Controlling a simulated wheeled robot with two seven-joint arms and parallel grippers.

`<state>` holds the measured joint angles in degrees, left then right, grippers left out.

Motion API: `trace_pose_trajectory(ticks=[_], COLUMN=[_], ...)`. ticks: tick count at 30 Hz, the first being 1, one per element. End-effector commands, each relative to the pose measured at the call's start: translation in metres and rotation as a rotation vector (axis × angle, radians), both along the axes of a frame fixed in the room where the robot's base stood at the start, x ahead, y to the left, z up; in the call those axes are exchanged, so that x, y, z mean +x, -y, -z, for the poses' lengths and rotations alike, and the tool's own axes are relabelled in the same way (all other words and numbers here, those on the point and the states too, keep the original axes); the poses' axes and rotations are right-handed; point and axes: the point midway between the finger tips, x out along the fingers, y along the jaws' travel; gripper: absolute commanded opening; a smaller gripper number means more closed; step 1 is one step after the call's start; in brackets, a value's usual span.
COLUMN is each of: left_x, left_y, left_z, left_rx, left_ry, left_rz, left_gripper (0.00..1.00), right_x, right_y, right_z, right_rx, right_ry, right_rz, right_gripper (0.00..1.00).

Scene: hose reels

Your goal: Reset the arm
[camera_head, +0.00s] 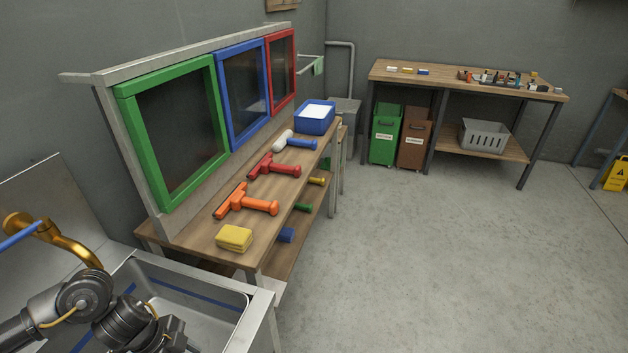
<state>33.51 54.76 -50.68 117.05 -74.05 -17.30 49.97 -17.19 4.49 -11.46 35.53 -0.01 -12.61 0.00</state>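My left arm comes in from the bottom left, over the metal sink (262,300). The dark end of that arm, with my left gripper (176,336), is at the bottom edge of the picture. Its fingers cannot be made out, so I cannot tell whether it is open or shut, and no held object is visible there. My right arm and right gripper are out of view.
A gold faucet (72,246) stands behind the sink. The wooden bench (190,247) beyond holds a yellow sponge (234,238), an orange squeegee (262,206), a red squeegee (285,170) and a blue tub (314,118).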

Motion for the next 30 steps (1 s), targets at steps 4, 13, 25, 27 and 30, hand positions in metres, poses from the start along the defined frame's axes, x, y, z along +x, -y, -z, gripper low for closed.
trace_pose_trajectory(ticks=[4, 13, 25, 27, 30], left_x=[0.000, -0.001, 0.004, 0.005, 0.005], left_y=[-0.013, 0.006, 0.030, 0.031, 0.031], left_z=[-0.030, 0.015, 0.077, 0.059, 0.038], left_rx=[0.000, -0.002, 0.000, -0.002, -0.002], left_ry=[0.004, -0.006, 0.003, 0.007, 0.005], left_rz=[0.000, -0.002, 0.000, 0.004, 0.003], left_gripper=[0.41, 0.41, 0.41, 0.41, 0.41], right_x=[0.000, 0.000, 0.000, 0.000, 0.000], right_y=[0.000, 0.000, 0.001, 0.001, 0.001], right_z=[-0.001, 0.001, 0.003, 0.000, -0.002], right_rx=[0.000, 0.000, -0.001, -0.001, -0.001], right_ry=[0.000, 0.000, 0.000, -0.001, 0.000], right_rz=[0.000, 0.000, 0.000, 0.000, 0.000], right_gripper=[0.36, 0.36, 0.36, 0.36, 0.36])
